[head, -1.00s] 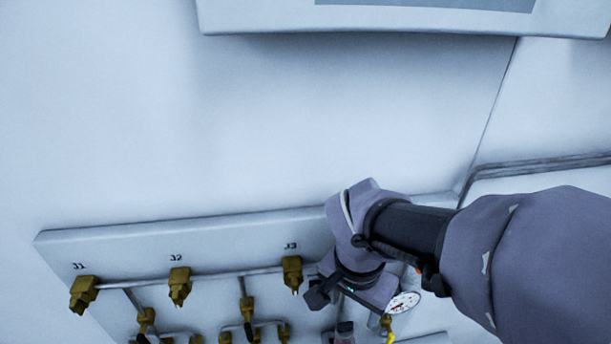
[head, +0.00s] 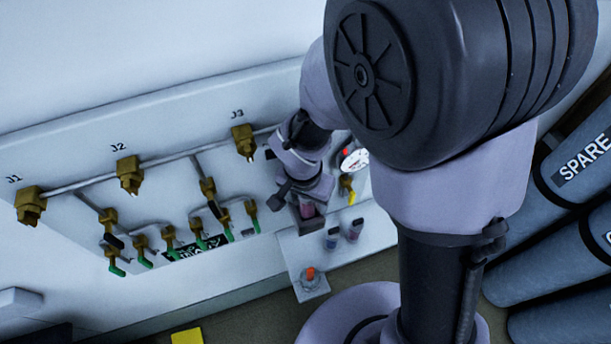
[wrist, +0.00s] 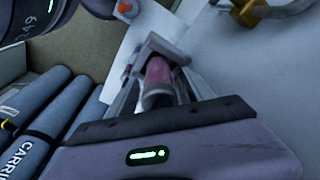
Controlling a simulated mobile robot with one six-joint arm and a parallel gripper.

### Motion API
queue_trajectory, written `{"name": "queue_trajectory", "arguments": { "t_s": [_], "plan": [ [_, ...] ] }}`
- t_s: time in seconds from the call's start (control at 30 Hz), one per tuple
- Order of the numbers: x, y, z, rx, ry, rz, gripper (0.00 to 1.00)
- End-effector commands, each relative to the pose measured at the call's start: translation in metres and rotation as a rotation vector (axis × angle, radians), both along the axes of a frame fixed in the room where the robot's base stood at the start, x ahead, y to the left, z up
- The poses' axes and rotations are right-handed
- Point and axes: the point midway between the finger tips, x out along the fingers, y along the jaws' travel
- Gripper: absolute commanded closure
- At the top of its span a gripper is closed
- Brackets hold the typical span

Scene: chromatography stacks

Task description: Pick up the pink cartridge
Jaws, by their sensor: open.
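The pink cartridge (wrist: 157,75) shows in the wrist view between the fingers of my gripper (wrist: 160,52). The jaws are open, with one finger on each side of it; I cannot tell whether either touches it. In the head view my gripper (head: 307,199) points down over the small white shelf below the pipe panel. A little of the pink cartridge (head: 307,210) shows at the fingertips there. Its lower end is hard to make out.
Two more small cartridges, one dark (head: 332,239) and one pinkish (head: 354,231), stand close by on the white shelf (head: 345,258). An orange-topped fitting (head: 311,278) is at its front. Brass valves (head: 130,174) and a gauge (head: 355,160) are near.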

Motion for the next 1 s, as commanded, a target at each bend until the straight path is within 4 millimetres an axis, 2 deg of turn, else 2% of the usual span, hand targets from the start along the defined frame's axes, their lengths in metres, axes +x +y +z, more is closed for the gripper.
{"name": "queue_trajectory", "arguments": {
  "t_s": [0.17,0.4,0.5,0.83,1.0],
  "plan": [
    [0.0,0.0,0.0,0.001,-0.001,-0.001,0.39],
    [0.0,0.0,0.001,0.001,0.0,0.0,0.85],
    [0.0,0.0,0.001,0.0,-0.001,0.0,1.0],
    [0.001,0.0,0.004,0.0,-0.001,0.0,1.0],
    [0.001,0.0,0.024,0.001,-0.004,-0.002,1.0]
  ]
}}
